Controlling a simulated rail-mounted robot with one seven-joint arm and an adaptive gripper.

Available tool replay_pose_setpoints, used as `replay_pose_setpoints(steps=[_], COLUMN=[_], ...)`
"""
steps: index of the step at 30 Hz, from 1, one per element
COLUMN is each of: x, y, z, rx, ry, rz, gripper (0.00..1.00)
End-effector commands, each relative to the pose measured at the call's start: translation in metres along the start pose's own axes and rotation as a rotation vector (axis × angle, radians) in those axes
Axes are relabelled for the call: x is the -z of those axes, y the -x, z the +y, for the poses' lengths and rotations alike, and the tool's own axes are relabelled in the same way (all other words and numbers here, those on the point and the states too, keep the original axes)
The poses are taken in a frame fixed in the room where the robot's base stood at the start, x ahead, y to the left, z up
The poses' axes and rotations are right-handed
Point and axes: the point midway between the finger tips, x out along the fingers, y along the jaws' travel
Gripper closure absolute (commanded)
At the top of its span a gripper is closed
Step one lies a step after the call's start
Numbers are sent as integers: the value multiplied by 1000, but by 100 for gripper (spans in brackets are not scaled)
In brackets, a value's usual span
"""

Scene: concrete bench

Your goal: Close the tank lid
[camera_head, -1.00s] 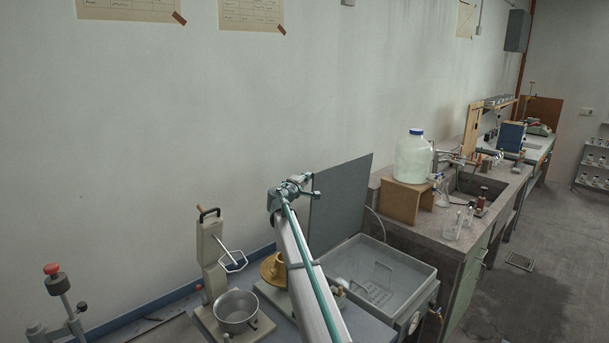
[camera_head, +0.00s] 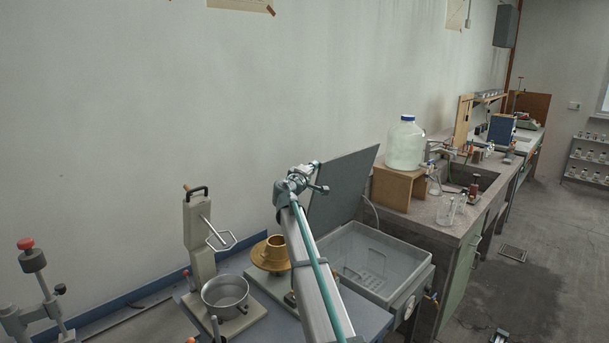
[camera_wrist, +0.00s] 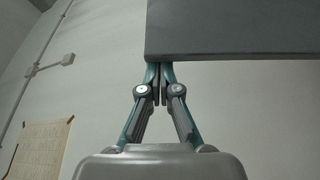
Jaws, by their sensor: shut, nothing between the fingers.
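My gripper (camera_head: 317,178) is beside the lid's left edge in the head view. In the wrist view my gripper (camera_wrist: 160,67) is shut and empty. Its fingertips meet at the lower edge of the dark lid panel (camera_wrist: 235,30), near the panel's left corner. I cannot tell whether they touch it. My arm hides part of the tank's left side.
A metal pot (camera_head: 226,292) and a brass-coloured fitting (camera_head: 270,252) stand left of my arm. A large bottle (camera_head: 405,147) sits on a wooden stand (camera_head: 393,188) right of the lid. The wall is close behind.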

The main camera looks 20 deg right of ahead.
Motion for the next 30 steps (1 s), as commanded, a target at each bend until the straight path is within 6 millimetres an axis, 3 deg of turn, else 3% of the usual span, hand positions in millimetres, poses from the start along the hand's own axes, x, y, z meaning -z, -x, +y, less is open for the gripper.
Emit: replay_pose_setpoints(steps=[1, 3, 14, 30], x=[-17, -30, -98, -193], y=[7, 12, 35, 68], z=[-11, -10, -18, -52], rx=[-9, -20, -76, -157], ry=[-21, -54, -213, -446], rz=[-2, -1, -2, -1], gripper=[100, 100, 100, 100])
